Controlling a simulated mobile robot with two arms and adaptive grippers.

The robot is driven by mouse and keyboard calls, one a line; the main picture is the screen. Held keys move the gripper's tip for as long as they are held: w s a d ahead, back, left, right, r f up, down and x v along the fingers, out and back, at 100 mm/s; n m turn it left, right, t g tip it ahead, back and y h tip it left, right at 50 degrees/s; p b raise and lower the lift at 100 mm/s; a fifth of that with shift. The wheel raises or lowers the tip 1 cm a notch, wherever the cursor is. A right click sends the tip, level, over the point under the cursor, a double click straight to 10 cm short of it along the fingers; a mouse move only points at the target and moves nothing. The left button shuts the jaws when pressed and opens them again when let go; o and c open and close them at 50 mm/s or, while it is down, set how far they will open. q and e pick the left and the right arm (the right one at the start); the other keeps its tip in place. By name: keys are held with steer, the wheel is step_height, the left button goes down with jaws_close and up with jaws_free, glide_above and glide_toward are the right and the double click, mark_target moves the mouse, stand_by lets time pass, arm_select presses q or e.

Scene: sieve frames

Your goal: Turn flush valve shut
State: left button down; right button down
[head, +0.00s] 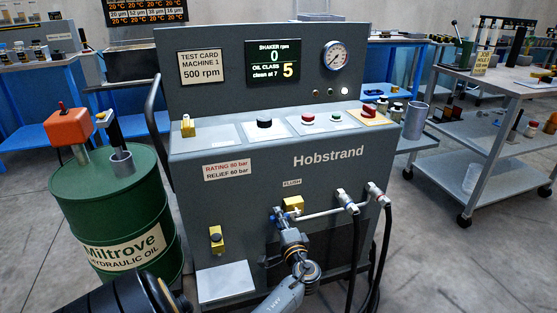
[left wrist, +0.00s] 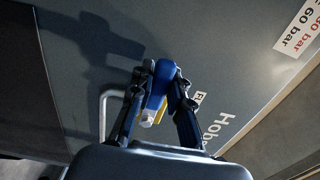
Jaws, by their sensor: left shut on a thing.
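The flush valve is on the front of the grey Hobstrand machine, under a small FLUSH label (head: 292,182). Its yellow part (head: 293,204) shows just right of my left gripper (head: 279,213) in the head view. In the left wrist view, the blue valve handle (left wrist: 158,82) stands between the two dark fingers of my left gripper (left wrist: 160,88), which is shut on it. A pale nut (left wrist: 147,120) and a bit of yellow show behind the handle. In the head view the gripper mostly hides the handle. My right gripper is not in view.
A pale pipe (head: 325,211) runs right from the valve to two hose fittings with black hoses (head: 386,240). A green oil drum (head: 115,215) stands left of the machine (head: 235,140). A grey wheeled cart (head: 490,90) stands at right, with open floor between.

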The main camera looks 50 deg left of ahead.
arm_select(q)
steer(key=c, duration=1.2)
jaws_free()
steer(key=shift+w+r, duration=0.15)
steer(key=v, duration=1.2)
